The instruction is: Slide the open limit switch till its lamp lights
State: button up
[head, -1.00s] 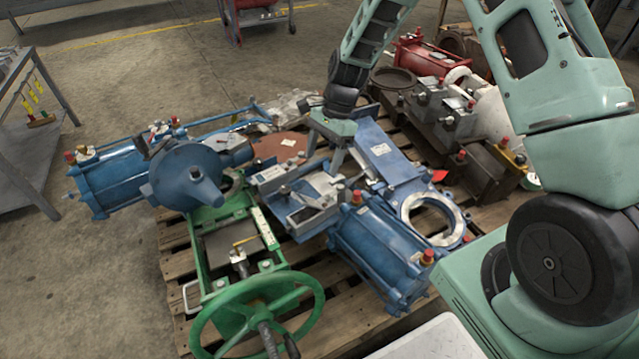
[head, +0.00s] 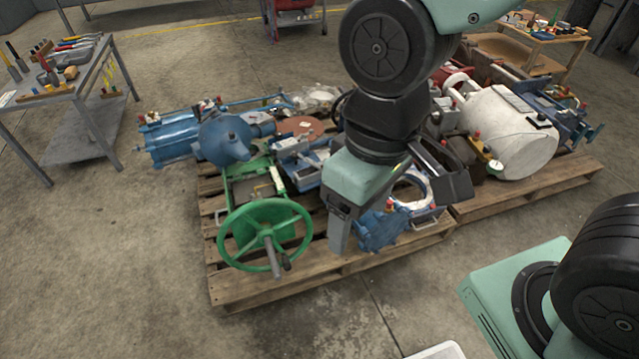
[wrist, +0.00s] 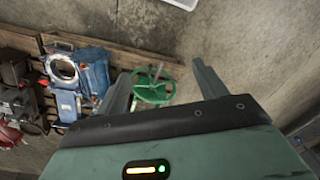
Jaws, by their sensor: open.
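A small grey open-topped housing (head: 299,170), which looks like the open limit switch, sits among the blue actuator parts near the middle of the pallet in the head view. Its inner slide and any lamp are too small to make out, and my arm covers what lies just right of it. My gripper (head: 401,222) is open and empty, held above the pallet's front side, nearer the camera than the housing and to its right. In the wrist view my gripper (wrist: 160,78) shows two fingers spread apart with nothing between them.
A green handwheel (head: 265,236) stands at the pallet's (head: 300,289) front left. A blue cylinder (head: 172,139) lies at the left end. A tool bench (head: 62,98) is at the far left.

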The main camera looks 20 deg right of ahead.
aim_at(309, 174)
jog(key=i, duration=1.05)
